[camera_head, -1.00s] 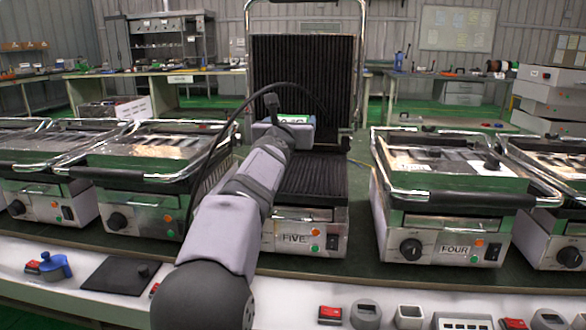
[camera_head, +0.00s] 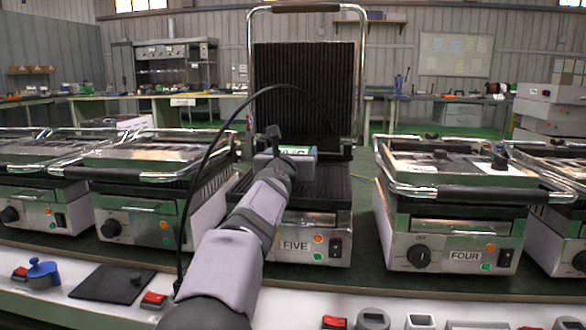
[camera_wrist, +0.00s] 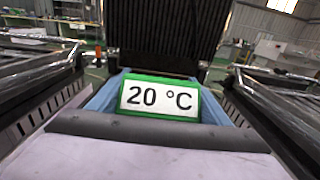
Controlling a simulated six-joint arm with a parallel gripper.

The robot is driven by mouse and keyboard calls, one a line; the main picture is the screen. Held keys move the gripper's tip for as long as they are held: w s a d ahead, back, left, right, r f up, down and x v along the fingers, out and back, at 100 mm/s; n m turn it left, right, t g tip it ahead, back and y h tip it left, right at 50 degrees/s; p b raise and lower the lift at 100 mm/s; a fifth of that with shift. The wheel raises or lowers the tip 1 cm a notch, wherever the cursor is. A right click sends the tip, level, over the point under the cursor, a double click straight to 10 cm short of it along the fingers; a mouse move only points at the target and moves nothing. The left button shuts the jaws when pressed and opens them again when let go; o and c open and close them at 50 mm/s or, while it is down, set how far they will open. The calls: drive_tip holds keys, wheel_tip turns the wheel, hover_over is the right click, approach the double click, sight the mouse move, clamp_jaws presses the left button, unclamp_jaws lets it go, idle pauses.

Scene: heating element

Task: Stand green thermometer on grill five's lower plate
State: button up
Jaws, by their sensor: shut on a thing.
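The green thermometer (camera_wrist: 160,98), with a white face reading "20 °C", is held in my gripper (camera_wrist: 158,100); blue-grey fingers flank it in the wrist view. In the head view only part of the thermometer (camera_head: 296,150) shows, its green and white face above my gripper (camera_head: 290,158). Grill five (camera_head: 295,244) stands open, its ribbed upper plate (camera_head: 303,95) raised upright. Its ribbed lower plate (camera_head: 322,190) lies flat, partly covered by my arm. The thermometer appears above the rear of this plate; whether it touches the plate cannot be told.
Grill four (camera_head: 465,200) stands closed on the right, and another closed grill (camera_head: 140,200) stands on the left. A black cable arcs from my arm. Switches and small blocks line the front ledge (camera_head: 290,305).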

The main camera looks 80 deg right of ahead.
drive_tip(key=shift+f+b, duration=0.95)
drive_tip(key=shift+f, duration=0.35)
drive_tip(key=shift+f, duration=0.15)
drive_tip(key=o, duration=1.1)
drive_tip(key=shift+r, duration=0.25)
drive_tip(key=shift+a+f, duration=0.2)
drive_tip(key=shift+a, duration=0.05)
drive_tip(key=a+b, duration=0.2)
drive_tip(key=a, duration=0.9)
drive_tip(key=shift+a+b, duration=0.25)
drive_tip(key=shift+b, duration=0.05)
drive_tip(key=shift+w, duration=0.1)
